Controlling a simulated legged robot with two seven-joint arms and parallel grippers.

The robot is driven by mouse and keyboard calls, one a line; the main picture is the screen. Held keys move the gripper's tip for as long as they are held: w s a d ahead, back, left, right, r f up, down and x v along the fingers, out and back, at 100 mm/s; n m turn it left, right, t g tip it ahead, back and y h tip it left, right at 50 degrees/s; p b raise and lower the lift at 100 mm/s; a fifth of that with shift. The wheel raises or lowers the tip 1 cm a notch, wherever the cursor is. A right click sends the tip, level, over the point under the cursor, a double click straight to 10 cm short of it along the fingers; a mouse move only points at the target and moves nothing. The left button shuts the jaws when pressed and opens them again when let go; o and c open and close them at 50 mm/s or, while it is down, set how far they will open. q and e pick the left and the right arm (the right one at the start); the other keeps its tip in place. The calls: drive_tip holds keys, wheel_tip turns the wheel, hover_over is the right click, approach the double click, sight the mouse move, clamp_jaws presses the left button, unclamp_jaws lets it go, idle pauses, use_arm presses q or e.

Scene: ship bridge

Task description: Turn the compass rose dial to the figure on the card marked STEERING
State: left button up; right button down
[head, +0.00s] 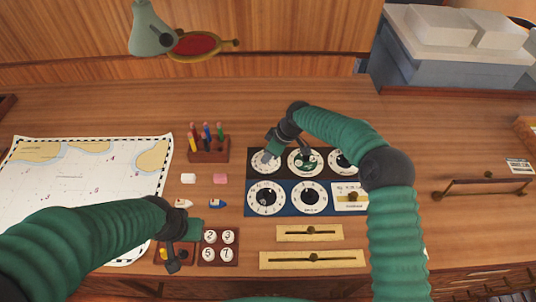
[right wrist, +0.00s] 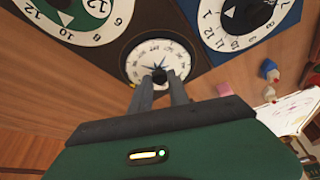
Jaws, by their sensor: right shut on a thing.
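The compass rose dial (head: 265,168) is the white dial at the top left of the dial panel.
Other dials (head: 309,198) sit close by. Two brass slider plates (head: 310,233) lie in front of the panel. A pen block (head: 209,150), erasers (head: 220,178), a number tray (head: 220,257) and a chart (head: 85,185) are to the left. The desk behind the panel is clear.

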drive_tip(key=shift+w+d, duration=0.1)
drive_tip(key=c, duration=1.3)
unclamp_jaws()
drive_tip(key=shift+o, duration=0.2)
use_arm(q)
drive_tip(key=shift+s+b+x, duration=0.25)
drive_tip(key=shift+b+x, duration=0.95)
use_arm(e)
drive_tip(key=v, duration=1.6)
drive_tip(key=shift+d+r, duration=0.2)
drive_tip(key=shift+r, duration=0.15)
use_arm(q)
drive_tip(key=shift+f, duration=0.1)
